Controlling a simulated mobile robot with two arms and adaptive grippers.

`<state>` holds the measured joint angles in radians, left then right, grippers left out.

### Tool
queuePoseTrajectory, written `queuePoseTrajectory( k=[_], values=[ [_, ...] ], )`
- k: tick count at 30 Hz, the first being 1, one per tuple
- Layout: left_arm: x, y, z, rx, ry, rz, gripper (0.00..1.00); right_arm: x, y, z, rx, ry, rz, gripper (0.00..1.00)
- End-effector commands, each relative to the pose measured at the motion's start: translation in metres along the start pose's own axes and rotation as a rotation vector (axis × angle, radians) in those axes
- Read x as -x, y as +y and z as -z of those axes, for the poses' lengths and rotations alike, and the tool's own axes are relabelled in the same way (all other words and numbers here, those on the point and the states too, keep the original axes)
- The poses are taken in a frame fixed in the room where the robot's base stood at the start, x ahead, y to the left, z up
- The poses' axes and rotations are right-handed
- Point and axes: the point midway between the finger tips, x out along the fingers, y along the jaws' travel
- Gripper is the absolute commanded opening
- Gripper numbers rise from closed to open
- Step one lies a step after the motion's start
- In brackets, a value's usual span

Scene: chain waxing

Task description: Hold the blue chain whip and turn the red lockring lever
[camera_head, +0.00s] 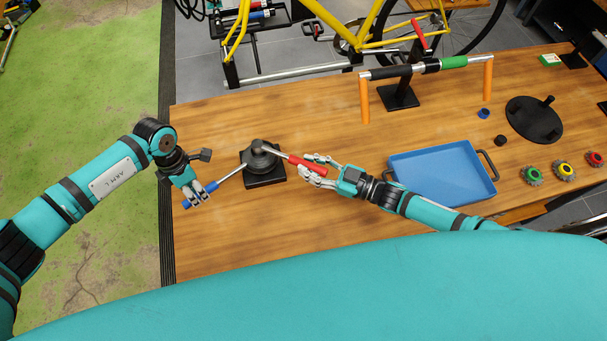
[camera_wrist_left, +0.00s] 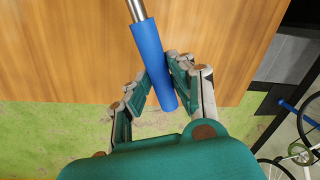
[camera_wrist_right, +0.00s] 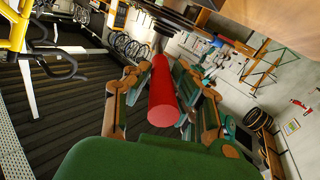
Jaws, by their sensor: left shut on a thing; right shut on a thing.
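The blue chain whip handle (camera_head: 199,195) lies at the left of the bench, its metal bar running to the dark fixture (camera_head: 264,178). My left gripper (camera_head: 195,192) is shut on that handle; the left wrist view shows the blue grip (camera_wrist_left: 153,62) between its fingers. The red lockring lever (camera_head: 305,165) reaches right from the top of the fixture. My right gripper (camera_head: 318,170) is shut on its red grip, which fills the middle of the right wrist view (camera_wrist_right: 162,95). The fingers cover part of both handles.
A blue tray (camera_head: 440,172) stands right of my right gripper. Behind is a rack with orange posts (camera_head: 364,100) and a bar with a green grip. A round black stand (camera_head: 534,120) and several coloured sprockets (camera_head: 563,171) are at the right. The front left bench is clear.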

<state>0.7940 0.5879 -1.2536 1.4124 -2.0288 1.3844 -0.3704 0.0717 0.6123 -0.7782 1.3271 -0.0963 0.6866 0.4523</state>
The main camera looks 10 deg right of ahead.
Motion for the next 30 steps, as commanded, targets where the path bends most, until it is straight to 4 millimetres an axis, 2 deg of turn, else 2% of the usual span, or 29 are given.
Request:
queuePoseTrajectory(
  k=[1,3,12,20,30],
  values=[
    [0.003,0.002,0.001,0.001,0.001,-0.005,0.00,-0.002,0.015,0.002,0.011,0.005,0.034,0.00],
    [0.003,0.002,0.001,0.001,0.001,-0.005,0.00,-0.002,0.023,0.001,0.011,0.010,0.090,0.00],
    [0.003,0.002,0.001,0.001,0.001,-0.005,0.00,-0.008,0.050,-0.003,0.006,0.029,0.267,0.00],
    [0.004,0.002,0.001,0.000,0.002,-0.005,0.00,-0.011,0.060,-0.003,0.004,0.035,0.343,0.00],
    [0.004,0.003,0.000,0.001,0.001,-0.006,0.00,-0.011,0.062,-0.002,0.002,0.036,0.361,0.00]
  ],
)
